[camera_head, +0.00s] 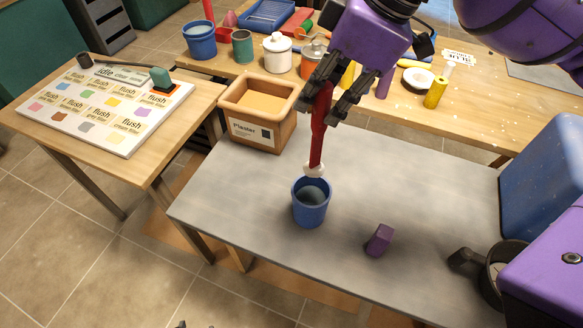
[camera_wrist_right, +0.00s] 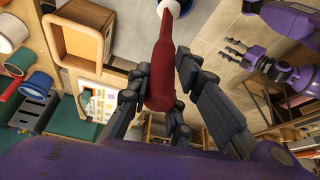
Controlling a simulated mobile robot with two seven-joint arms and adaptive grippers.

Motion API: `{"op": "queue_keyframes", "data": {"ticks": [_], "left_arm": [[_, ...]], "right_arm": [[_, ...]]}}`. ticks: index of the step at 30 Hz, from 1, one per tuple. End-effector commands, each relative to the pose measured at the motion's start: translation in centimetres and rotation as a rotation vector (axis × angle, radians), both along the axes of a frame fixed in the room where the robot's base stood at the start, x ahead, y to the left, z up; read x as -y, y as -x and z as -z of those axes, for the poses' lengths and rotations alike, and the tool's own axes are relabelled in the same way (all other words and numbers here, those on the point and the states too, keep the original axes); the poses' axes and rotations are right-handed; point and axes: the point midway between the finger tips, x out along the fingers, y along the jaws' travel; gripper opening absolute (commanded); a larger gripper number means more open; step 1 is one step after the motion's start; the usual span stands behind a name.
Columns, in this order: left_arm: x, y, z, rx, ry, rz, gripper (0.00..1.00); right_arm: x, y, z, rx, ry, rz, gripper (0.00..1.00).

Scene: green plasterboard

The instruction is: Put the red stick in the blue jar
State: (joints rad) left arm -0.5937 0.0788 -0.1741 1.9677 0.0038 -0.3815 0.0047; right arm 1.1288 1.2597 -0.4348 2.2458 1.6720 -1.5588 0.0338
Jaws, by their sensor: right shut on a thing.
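My right gripper (camera_head: 338,98) is shut on the red stick (camera_head: 318,130), a dark red rod with a white tip pointing down. The right wrist view also shows the stick (camera_wrist_right: 160,65) between the fingers. The blue jar (camera_head: 311,208) stands upright on the grey table, open at the top. The white tip is at the jar's far rim in the head view; I cannot tell whether it is above or just inside the mouth. My left gripper (camera_wrist_right: 236,50) shows in the right wrist view, fingers apart and empty, away from the jar.
A purple block (camera_head: 379,240) lies right of the jar. A wooden plaster box (camera_head: 257,108) stands behind left. A dark pan (camera_head: 492,266) is at the right edge. Another blue jar (camera_head: 201,42) and several pots stand on the back table. Bare grey table (camera_head: 240,200) lies left.

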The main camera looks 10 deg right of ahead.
Motion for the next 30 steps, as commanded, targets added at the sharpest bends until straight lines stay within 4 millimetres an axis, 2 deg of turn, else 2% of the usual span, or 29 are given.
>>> {"op": "queue_keyframes", "data": {"ticks": [3,5,8,15,18,21,26,30], "left_arm": [[-0.2,-0.3,-0.1,0.008,-0.004,0.002,0.43],[-0.3,-0.4,-0.1,0.009,-0.005,0.003,0.43],[-0.4,-0.3,0.3,0.006,-0.009,0.004,0.43],[-0.9,0.5,1.5,-0.007,-0.017,0.001,0.43],[-1.0,0.6,1.7,-0.008,-0.020,0.000,0.43],[-1.1,0.6,1.8,-0.008,-0.020,-0.002,0.43],[-0.9,0.4,1.8,-0.003,-0.017,-0.005,0.43],[-0.8,0.4,1.9,-0.003,-0.016,-0.005,0.43]], "right_arm": [[-0.5,0.8,-0.6,0.000,0.002,-0.107,0.00],[-0.5,1.1,-0.2,-0.002,0.002,-0.133,0.00],[-0.5,1.3,1.7,-0.008,0.004,-0.143,0.00],[-0.5,1.3,8.3,-0.010,0.003,-0.140,0.00],[-0.6,1.3,10.5,-0.008,0.002,-0.139,0.00],[-0.5,1.3,11.9,-0.005,0.003,-0.141,0.00],[-0.5,1.2,12.8,-0.001,0.004,-0.140,0.00],[-0.5,1.3,14.4,-0.004,0.003,-0.139,0.00]]}}
